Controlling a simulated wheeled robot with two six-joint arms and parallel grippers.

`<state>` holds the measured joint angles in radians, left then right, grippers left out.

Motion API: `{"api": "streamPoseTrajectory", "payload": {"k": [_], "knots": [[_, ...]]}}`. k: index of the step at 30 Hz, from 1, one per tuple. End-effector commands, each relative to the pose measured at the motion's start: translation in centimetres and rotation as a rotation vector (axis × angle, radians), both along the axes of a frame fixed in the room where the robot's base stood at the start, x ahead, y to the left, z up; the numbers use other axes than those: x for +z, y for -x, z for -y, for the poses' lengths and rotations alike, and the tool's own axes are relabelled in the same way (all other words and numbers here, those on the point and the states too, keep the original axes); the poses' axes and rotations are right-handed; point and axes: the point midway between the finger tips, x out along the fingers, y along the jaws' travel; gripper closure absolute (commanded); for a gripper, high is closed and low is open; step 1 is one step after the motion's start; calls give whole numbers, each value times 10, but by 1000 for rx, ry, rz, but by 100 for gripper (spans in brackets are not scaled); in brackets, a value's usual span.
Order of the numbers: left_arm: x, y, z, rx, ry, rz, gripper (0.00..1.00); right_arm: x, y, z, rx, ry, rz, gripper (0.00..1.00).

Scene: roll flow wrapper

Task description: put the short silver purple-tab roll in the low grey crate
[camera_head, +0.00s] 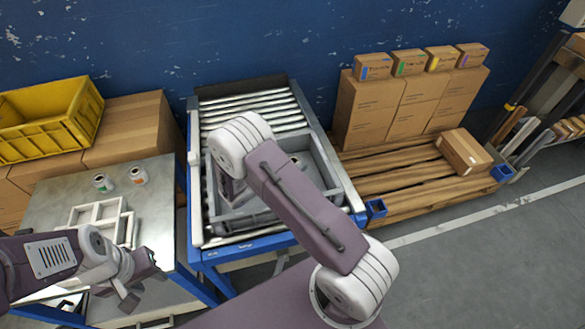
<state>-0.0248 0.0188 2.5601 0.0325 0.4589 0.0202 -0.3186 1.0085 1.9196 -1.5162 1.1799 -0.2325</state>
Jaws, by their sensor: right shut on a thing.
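The low grey crate (333,184) stands on the roller conveyor in the middle of the view. My right arm reaches over it, with its wrist and gripper (232,192) pointing down into the crate's left part. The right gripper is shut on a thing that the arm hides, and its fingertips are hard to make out. I cannot see a purple-tab roll. My left gripper (142,283) is open and empty beside the metal table's front right corner.
On the metal table (55,190) stand a green-marked roll (102,183) and an orange-marked roll (138,175), behind a white divided tray (90,214). A yellow crate (50,125) sits on cartons behind. A pallet (395,185) with cartons is right of the conveyor (195,215).

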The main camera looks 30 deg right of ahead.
Motion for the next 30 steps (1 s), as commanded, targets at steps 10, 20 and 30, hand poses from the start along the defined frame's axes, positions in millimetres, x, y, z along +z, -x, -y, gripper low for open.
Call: {"api": "streamPoseTrajectory", "payload": {"k": [10, 20, 30], "knots": [[-4, 0, 0, 0, 0, 0, 61, -17, 0, 0, 0, 0, 2, 97], [-12, 0, 0, 0, 0, 0, 61, -28, 0, 0, 1, 0, 2, 97], [-13, 0, 0, 0, 0, 0, 61, -29, 0, 0, 1, 0, 1, 29]]}}
